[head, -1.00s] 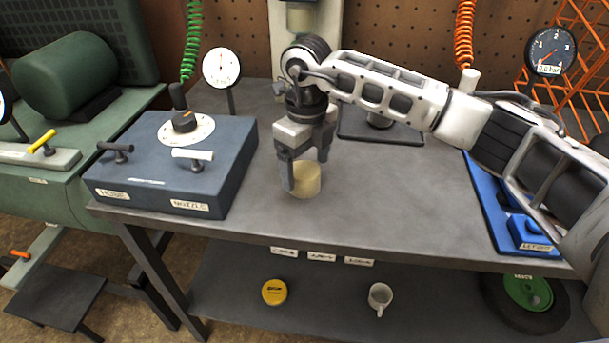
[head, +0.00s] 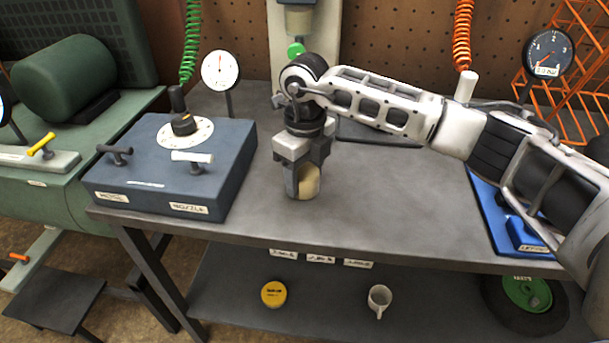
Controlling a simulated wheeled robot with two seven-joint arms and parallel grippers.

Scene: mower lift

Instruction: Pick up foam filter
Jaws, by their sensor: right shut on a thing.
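The foam filter (head: 309,182) is a small cream-yellow cylinder standing on the grey workbench, just right of the blue-grey control box. My right gripper (head: 303,187) points straight down over it and is shut on it, with the fingers on its sides. The near finger and the gripper body hide part of the filter. Its bottom appears to be at bench level. My left gripper is not in view.
The control box (head: 175,165) with its knob and handles stands close on the left. A round gauge (head: 220,70) stands behind. A blue tray (head: 490,215) is at the right. The bench (head: 380,205) in front and right of the filter is clear. A lower shelf holds a yellow tin (head: 274,294) and a white mug (head: 379,300).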

